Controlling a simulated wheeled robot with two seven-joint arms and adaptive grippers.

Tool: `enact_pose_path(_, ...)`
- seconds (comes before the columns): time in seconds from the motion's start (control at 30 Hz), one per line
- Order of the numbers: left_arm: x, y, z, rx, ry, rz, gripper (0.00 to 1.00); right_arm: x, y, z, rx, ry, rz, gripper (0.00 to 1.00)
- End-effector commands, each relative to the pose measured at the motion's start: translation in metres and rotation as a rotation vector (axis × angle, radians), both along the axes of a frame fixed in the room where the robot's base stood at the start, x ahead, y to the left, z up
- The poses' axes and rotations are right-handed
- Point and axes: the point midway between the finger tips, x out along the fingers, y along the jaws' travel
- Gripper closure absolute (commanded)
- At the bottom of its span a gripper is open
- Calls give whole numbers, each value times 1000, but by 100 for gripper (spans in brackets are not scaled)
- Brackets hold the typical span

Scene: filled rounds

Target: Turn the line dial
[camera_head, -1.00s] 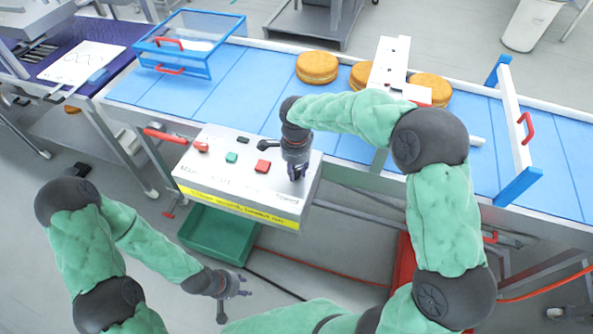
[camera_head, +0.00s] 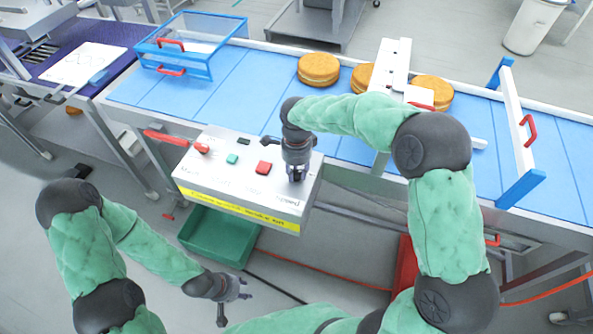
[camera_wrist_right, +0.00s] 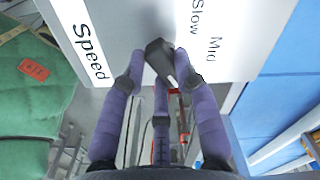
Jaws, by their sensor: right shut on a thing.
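The control box (camera_head: 215,183) is a grey panel with a yellow strip along its front edge, beside the blue conveyor. The line dial (camera_wrist_right: 158,60) is a dark knob with a light pointer mark, in the right wrist view, near the words "Speed", "Slow" and "Mid". My right gripper (camera_head: 297,176) points down at the right end of the box. In the right wrist view its purple fingers (camera_wrist_right: 160,85) are shut around the dial. The gripper hides the dial in the head view. My left gripper (camera_head: 232,292) hangs low in front of the box, away from it; its finger opening is unclear.
A red button (camera_head: 263,168), a green button (camera_head: 232,158) and a red-knobbed lever (camera_head: 201,149) are on the box. The blue conveyor (camera_head: 240,95) behind carries round golden cakes (camera_head: 318,67) and a blue-framed clear guard (camera_head: 190,45). A green bin (camera_head: 215,238) is below.

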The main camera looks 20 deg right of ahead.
Motion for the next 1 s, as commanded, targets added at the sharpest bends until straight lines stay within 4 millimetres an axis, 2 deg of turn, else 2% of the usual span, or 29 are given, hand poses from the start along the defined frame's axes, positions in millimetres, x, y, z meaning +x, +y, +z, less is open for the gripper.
enact_pose_path(0.03,0,0,0,0,0,0,60,0,0,0,1,0,-4,61)
enact_pose_path(0.1,0,0,0,0,0,0,60,0,0,0,1,0,-4,46)
enact_pose_path(0.4,0,0,0,0,0,0,60,0,0,0,1,0,-1,46)
enact_pose_path(0.53,0,0,0,0,0,0,60,1,0,7,0,-2,-1,46)
enact_pose_path(0.67,0,0,0,0,0,0,60,1,0,25,1,-5,-1,46)
enact_pose_path(1.0,0,0,0,0,0,0,60,1,0,90,1,-3,-1,46)
